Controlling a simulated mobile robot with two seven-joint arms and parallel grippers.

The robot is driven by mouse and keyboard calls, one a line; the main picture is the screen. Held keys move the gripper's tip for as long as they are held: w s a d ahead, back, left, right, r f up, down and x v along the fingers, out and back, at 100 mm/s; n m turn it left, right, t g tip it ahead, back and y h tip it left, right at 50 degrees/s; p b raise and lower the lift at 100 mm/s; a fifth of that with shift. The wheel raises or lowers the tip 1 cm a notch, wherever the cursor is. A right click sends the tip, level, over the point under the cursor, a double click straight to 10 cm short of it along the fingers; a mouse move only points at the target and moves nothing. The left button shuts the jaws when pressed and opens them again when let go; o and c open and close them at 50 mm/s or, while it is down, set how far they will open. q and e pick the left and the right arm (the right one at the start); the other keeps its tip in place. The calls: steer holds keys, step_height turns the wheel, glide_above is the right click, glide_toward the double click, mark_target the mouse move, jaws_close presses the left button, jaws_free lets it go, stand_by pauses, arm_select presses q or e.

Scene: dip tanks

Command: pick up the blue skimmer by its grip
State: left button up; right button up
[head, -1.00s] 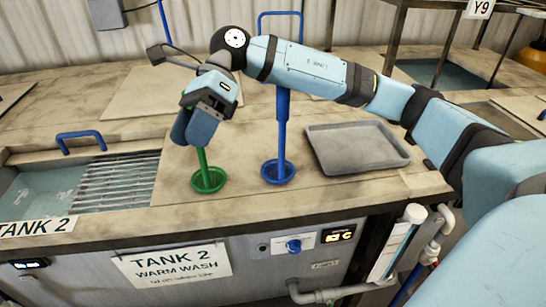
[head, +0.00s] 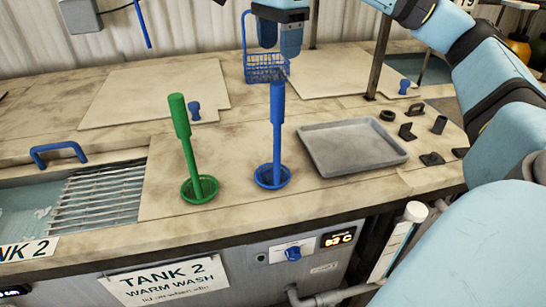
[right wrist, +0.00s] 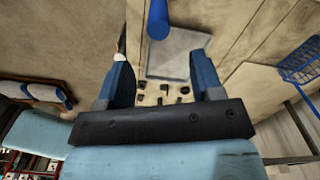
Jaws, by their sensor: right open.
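The blue skimmer (head: 276,130) stands upright on the bench behind the Tank 2 label, its round dish down and its thick grip up. My right gripper (head: 279,45) is open and empty, just above the top of the grip in the head view. In the right wrist view, the blue grip (right wrist: 158,18) shows at the top edge, beyond the open fingers (right wrist: 163,72) and not between them. A green skimmer (head: 187,145) stands to the left, leaning slightly. My left gripper is not in view.
A grey tray (head: 352,147) lies right of the blue skimmer, with several small dark parts beyond it. A blue wire basket (head: 265,68) is behind the skimmer. Tank 2's blue handle (head: 58,152) and rack (head: 100,192) are at left. A pale board (head: 150,92) lies behind.

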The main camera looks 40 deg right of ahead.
mark_target(279, 83)
step_height(279, 83, down, 3)
steer(key=shift+w+f+p, duration=0.1)
steer(key=shift+p, duration=0.2)
steer(key=f, duration=0.1)
steer(key=f+p, duration=0.1)
steer(key=f, duration=0.2)
steer(key=shift+s+f+p, duration=0.25)
steer(key=shift+f+p, duration=0.1)
steer(key=shift+f, duration=0.3)
jaws_close()
